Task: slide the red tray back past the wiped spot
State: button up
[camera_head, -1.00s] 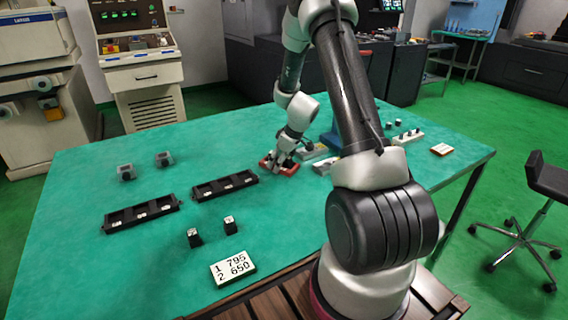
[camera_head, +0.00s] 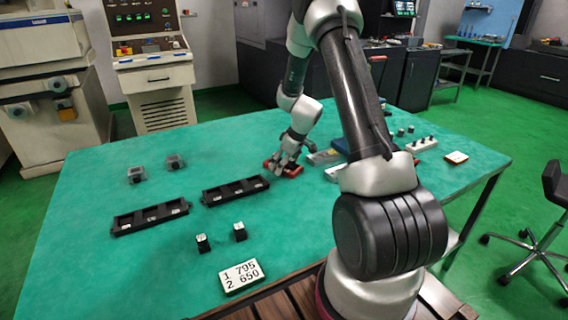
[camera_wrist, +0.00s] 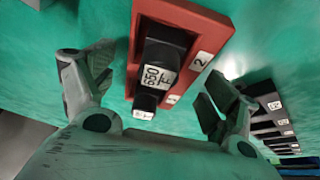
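The red tray (camera_head: 291,171) lies on the green table near the middle, right of the black racks. In the wrist view the red tray (camera_wrist: 205,27) carries two black blocks with white labels; the larger block (camera_wrist: 163,58) reads "650 F", and the smaller block (camera_wrist: 146,102) sits nearer the gripper. White labels, one reading "2", mark the tray's right side. My gripper (camera_head: 289,158) is low over the tray. In the wrist view my gripper (camera_wrist: 157,82) is open, with a finger on each side of the tray and visible gaps. No wiped spot can be made out.
Two black racks (camera_head: 235,190) (camera_head: 151,217) stand left of the tray. Two black cubes (camera_head: 203,243) and a number card (camera_head: 241,277) lie in front. Grey and blue items (camera_head: 324,157) stand close right of the tray.

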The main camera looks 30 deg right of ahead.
jog(key=v, duration=1.2)
jog(key=shift+d, duration=0.1)
dwell(0.4)
jog(key=s+a+m+g, duration=0.25)
jog(key=s+m, duration=0.25)
jog(key=s, duration=0.4)
jog(key=s+a+r+t+h, duration=0.1)
jog(key=s+a+r, duration=0.1)
jog(key=s+r, duration=0.8)
jog(key=s+a+r+t+h, duration=0.1)
jog(key=s+a+r+t, duration=0.1)
jog(key=s+r, duration=0.7)
jog(key=s+a, duration=0.1)
jog(key=s, duration=0.3)
jog(key=shift+a+r, duration=0.3)
jog(key=shift+r, duration=0.1)
